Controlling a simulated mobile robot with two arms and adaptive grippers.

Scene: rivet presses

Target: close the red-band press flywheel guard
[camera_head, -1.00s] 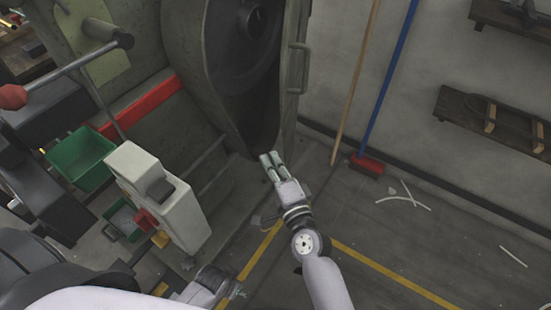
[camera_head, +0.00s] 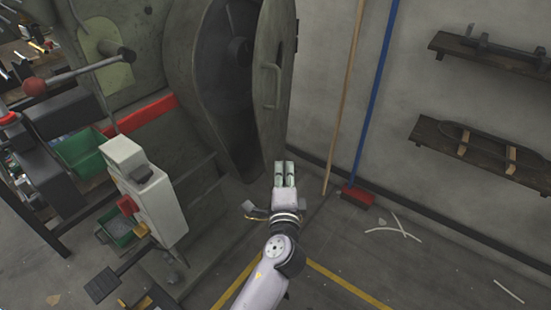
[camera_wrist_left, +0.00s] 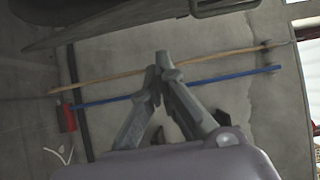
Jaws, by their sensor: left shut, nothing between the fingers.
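The press (camera_head: 150,50) with the red band (camera_head: 138,115) stands at the left of the head view. Its flywheel guard (camera_head: 275,45) is a tall grey-green door with a bar handle (camera_head: 270,86). It stands ajar, with a dark gap between it and the housing (camera_head: 205,90); the flywheel (camera_head: 238,52) shows partly inside. My left gripper (camera_head: 285,165) is shut and empty, just below the guard's lower end; I cannot tell whether they touch. Its fingers also show closed in the left wrist view (camera_wrist_left: 163,66). My right gripper is out of view.
A wooden pole (camera_head: 345,95) and a blue-handled broom with a red head (camera_head: 358,195) lean on the wall right of the guard. Wall shelves (camera_head: 480,155) hang farther right. A control box (camera_head: 150,190) and green bins (camera_head: 80,152) are at left. White scraps lie on the floor.

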